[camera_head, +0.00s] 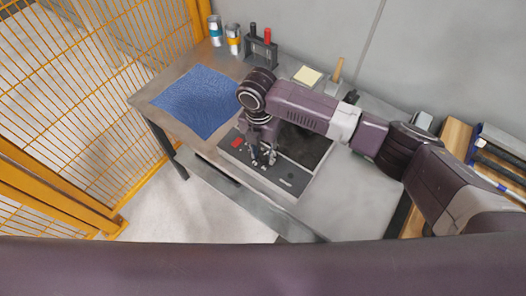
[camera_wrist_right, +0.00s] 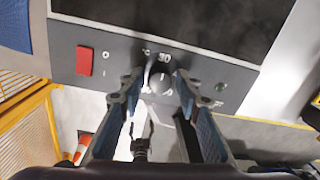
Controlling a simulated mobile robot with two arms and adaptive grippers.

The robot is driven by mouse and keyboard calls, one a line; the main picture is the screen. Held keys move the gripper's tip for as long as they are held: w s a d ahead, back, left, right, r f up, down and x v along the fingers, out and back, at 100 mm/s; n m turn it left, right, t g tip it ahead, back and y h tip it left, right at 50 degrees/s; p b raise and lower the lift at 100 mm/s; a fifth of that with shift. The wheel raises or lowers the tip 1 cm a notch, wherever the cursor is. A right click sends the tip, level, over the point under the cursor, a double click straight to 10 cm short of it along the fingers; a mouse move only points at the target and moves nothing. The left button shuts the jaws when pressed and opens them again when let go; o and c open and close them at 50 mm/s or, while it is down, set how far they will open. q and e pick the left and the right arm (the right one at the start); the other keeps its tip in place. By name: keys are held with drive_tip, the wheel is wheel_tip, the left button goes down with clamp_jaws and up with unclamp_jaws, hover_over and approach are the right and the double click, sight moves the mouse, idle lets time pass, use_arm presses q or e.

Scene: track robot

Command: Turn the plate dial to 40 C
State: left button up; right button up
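The plate is a flat unit with a dark top (camera_head: 308,147) and a grey front panel (camera_head: 288,178), set on the bench. In the right wrist view its dial (camera_wrist_right: 162,84) is a dark round knob on the panel (camera_wrist_right: 118,57), with the mark 30 just above it. A red switch (camera_wrist_right: 84,61) sits left of the dial. My right gripper (camera_head: 263,160) is over the panel. In the wrist view the right gripper's fingers (camera_wrist_right: 160,78) are apart, one on each side of the dial. I cannot tell whether they touch it. My left gripper is not in view.
A blue mat (camera_head: 197,101) lies on the bench left of the plate. Bottles (camera_head: 233,40), a tool holder (camera_head: 260,47) and yellow notes (camera_head: 307,76) stand or lie along the back. The bench right of the plate is clear (camera_head: 360,190). A yellow fence (camera_head: 85,80) is at left.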

drive_tip(key=c, duration=0.5)
clamp_jaws()
drive_tip(key=shift+r+m+p, duration=0.2)
drive_tip(key=shift+m+p, duration=0.3)
drive_tip(key=shift+p, duration=0.05)
drive_tip(key=m+p, duration=0.2)
drive_tip(key=m, duration=0.1)
drive_tip(key=shift+r+p, duration=0.1)
drive_tip(key=shift+p, duration=0.3)
drive_tip(key=m+p, duration=0.4)
drive_tip(key=m, duration=0.1)
use_arm(q)
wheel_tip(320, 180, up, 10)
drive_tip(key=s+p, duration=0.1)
drive_tip(key=p, duration=0.1)
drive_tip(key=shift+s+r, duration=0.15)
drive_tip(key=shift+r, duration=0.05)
use_arm(e)
drive_tip(key=shift+m+y, duration=0.3)
drive_tip(key=shift+m, duration=2)
use_arm(q)
drive_tip(key=shift+p, duration=0.3)
use_arm(e)
drive_tip(key=shift+w+d, duration=0.1)
